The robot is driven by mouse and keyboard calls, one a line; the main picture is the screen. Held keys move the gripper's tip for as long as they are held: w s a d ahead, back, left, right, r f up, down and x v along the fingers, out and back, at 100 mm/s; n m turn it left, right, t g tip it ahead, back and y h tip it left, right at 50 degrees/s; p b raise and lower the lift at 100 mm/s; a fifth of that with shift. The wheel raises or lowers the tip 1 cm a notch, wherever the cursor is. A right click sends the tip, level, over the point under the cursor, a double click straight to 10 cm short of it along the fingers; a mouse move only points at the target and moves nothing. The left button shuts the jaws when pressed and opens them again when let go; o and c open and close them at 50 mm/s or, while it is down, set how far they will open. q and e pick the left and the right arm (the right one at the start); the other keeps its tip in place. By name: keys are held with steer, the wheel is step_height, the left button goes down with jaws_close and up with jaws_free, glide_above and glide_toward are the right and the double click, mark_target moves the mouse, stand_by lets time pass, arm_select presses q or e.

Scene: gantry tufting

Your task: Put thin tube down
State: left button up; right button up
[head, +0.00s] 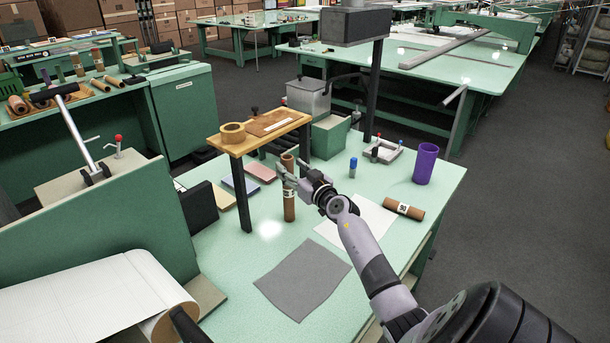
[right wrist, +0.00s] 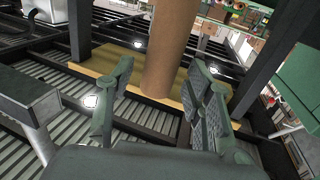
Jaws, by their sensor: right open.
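The thin brown cardboard tube (head: 289,207) is upright over the pale green table (head: 210,258), with a white label on its side. Its lower end appears to be on the tabletop. My right gripper (head: 284,176) is at the tube's upper half, its fingers spread on either side. In the right wrist view the tube (right wrist: 172,45) is between the open fingers (right wrist: 160,82), with a gap showing on the left; contact on the right is unclear. My left gripper is not in view.
A grey sheet (head: 302,279) lies in front. A labelled brown tube (head: 404,210) lies at right, near a purple cup (head: 425,164) and blue-capped bottle (head: 353,167).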

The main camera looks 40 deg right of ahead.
steer(key=s+a+p, duration=0.1)
steer(key=s, duration=0.8)
steer(key=shift+s+a, duration=0.3)
steer(key=shift+a, duration=0.1)
